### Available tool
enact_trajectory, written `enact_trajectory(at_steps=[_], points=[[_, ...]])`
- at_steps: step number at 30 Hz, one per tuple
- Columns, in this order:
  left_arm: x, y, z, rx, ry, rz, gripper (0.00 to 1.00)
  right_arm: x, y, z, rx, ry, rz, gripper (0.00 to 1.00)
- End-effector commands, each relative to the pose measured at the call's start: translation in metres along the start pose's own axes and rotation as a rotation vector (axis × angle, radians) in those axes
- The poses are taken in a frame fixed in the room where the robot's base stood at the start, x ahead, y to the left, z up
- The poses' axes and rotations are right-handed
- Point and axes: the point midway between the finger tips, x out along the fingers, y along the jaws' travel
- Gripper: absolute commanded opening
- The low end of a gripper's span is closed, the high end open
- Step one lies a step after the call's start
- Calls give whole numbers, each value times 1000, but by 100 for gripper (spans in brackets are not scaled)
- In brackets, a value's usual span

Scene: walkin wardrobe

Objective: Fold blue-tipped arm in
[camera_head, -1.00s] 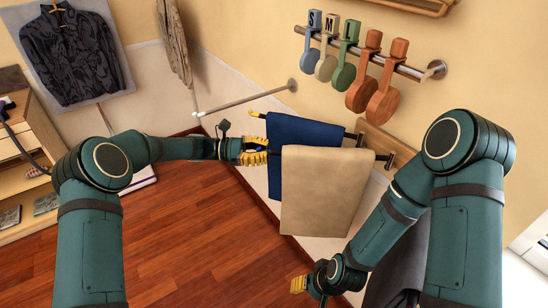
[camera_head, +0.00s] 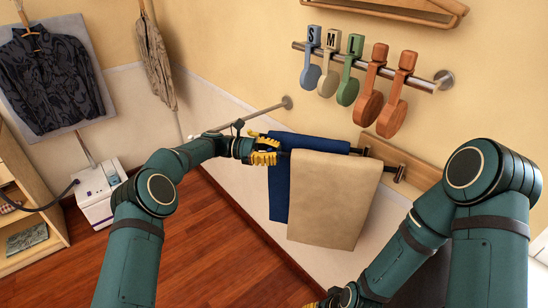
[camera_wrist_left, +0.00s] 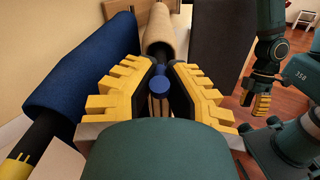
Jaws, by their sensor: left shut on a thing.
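My left gripper (camera_head: 264,151) is at the free end of a dark rail arm on the wall. In the left wrist view its yellow-padded fingers (camera_wrist_left: 158,88) close on both sides of a dark rod with a blue tip (camera_wrist_left: 158,82). The beige towel (camera_head: 333,200) hangs over this blue-tipped arm; its roll shows ahead of the fingers (camera_wrist_left: 168,32). The blue towel (camera_head: 279,190) hangs on a neighbouring arm behind it, whose yellow tip (camera_wrist_left: 15,170) shows in the wrist view. My right gripper (camera_wrist_left: 256,100) hangs apart, its jaw state unclear.
The wooden wall mount (camera_head: 410,175) carries the arms. A metal rod (camera_head: 262,112) juts from the wall behind my left gripper. The floor (camera_head: 225,245) at left is clear.

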Motion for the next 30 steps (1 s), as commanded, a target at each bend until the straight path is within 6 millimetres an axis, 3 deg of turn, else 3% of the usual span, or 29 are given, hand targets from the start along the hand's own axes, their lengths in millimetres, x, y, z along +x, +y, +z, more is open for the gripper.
enact_trajectory(at_steps=[19, 20, 22, 30], points=[[1, 4, 1, 1, -4, -7, 0, 2, 1, 1, 0, -1, 0, 46], [1, 4, 1, 1, -4, -7, 21, 2, 1, 1, 0, -1, 0, 46], [1, 4, 1, 1, -4, -7, 46, 2, 1, 1, 0, -1, 0, 46], [0, 4, 0, 0, -2, -6, 46, 2, 1, 1, 0, -1, 0, 46]])
